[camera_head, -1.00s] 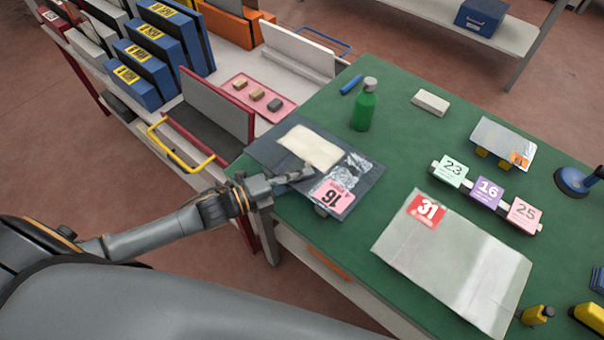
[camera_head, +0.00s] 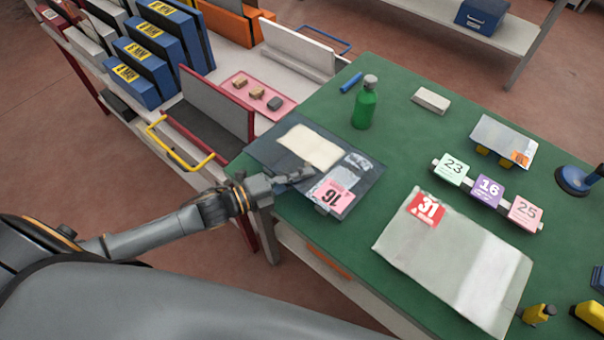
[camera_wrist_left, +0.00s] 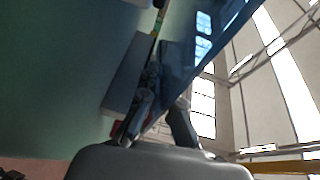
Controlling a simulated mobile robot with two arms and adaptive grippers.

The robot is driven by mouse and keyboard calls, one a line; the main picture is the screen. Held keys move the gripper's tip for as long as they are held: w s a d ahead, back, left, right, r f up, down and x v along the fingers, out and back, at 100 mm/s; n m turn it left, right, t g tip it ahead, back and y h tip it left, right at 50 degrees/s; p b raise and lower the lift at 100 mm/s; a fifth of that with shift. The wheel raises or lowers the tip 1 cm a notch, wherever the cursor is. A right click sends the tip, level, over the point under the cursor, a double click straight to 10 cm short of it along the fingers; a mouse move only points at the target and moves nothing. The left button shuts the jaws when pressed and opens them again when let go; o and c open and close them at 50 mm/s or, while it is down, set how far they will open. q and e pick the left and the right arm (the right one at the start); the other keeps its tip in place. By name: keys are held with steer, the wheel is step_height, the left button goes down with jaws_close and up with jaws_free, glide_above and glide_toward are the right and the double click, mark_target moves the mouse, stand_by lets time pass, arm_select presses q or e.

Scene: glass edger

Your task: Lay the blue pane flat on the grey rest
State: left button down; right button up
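The blue pane (camera_head: 350,178) is a dark, glossy sheet with a pink "16" label, at the left edge of the green table in the head view. My left gripper (camera_head: 306,174) is at its near left edge. In the left wrist view, the blue pane (camera_wrist_left: 215,45) runs between the fingers (camera_wrist_left: 158,118) of my left gripper, which look shut on it. A grey slab (camera_wrist_left: 128,75), perhaps the grey rest, shows beside the pane there. A cream patch (camera_head: 311,146) shows within the pane's outline. I cannot tell whether pane and rest touch. My right gripper is out of view.
A large pale pane (camera_head: 450,260) labelled "31" lies to the right. A green bottle (camera_head: 365,105) stands behind. Number cards (camera_head: 488,190) and a small silver plate (camera_head: 502,138) are further right. A rack with a yellow handle (camera_head: 180,150) stands left of the table.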

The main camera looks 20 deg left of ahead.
arm_select(q)
steer(key=shift+f, duration=0.3)
steer(key=c, duration=1.4)
jaws_free()
steer(key=shift+c, duration=0.2)
steer(key=shift+s+f, duration=0.1)
steer(key=shift+f, duration=0.05)
steer(key=v, duration=1.2)
steer(key=shift+r, duration=0.2)
